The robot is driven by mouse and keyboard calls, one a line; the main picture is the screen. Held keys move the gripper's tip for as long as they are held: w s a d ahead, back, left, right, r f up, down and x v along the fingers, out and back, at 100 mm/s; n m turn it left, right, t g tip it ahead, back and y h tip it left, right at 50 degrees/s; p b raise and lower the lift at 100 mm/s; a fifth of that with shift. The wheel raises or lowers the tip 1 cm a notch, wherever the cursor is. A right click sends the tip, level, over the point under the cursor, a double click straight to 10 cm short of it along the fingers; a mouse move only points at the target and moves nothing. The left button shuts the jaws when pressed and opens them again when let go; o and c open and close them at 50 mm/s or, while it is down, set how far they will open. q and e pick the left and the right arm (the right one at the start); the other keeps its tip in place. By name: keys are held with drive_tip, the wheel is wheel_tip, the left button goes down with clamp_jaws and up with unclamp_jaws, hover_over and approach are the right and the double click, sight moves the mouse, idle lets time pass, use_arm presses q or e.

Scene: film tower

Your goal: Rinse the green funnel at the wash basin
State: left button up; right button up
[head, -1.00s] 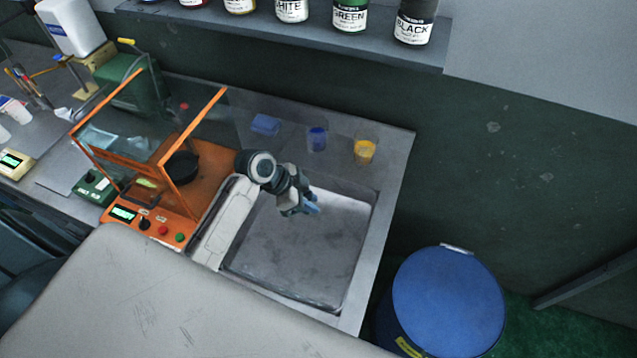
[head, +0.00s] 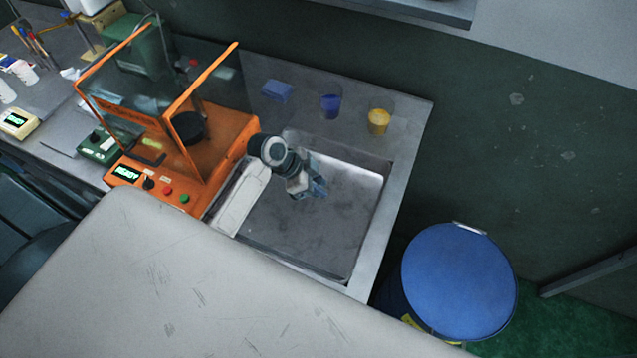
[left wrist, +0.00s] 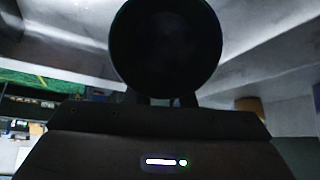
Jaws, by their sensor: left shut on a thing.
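The grey wash basin (head: 310,235) is sunk into the right end of the worktop. My left gripper (head: 319,190) is over the basin in the head view, near its far side, pointing down and to the right. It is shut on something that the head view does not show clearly. In the left wrist view a dark round shape (left wrist: 165,45) fills the space before the gripper; I take it for the funnel's, but no green shows on it. I cannot tell whether it touches the basin. My right gripper is in neither view.
An orange machine (head: 222,140) with clear panels stands close left of the basin. Behind the basin are a blue cup (head: 331,104), a yellow cup (head: 379,121) and a blue block (head: 277,90). A blue-lidded drum (head: 458,280) stands on the floor at right.

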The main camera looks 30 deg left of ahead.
use_arm(q)
drive_tip(key=shift+f+b, duration=2.35)
drive_tip(key=shift+f, duration=0.65)
drive_tip(key=shift+r, duration=0.1)
wheel_tip(320, 180, up, 11)
drive_tip(key=p, duration=1)
drive_tip(key=shift+r+p, duration=0.45)
drive_tip(key=shift+r, duration=0.5)
idle(1.5)
drive_tip(key=shift+r, duration=1.95)
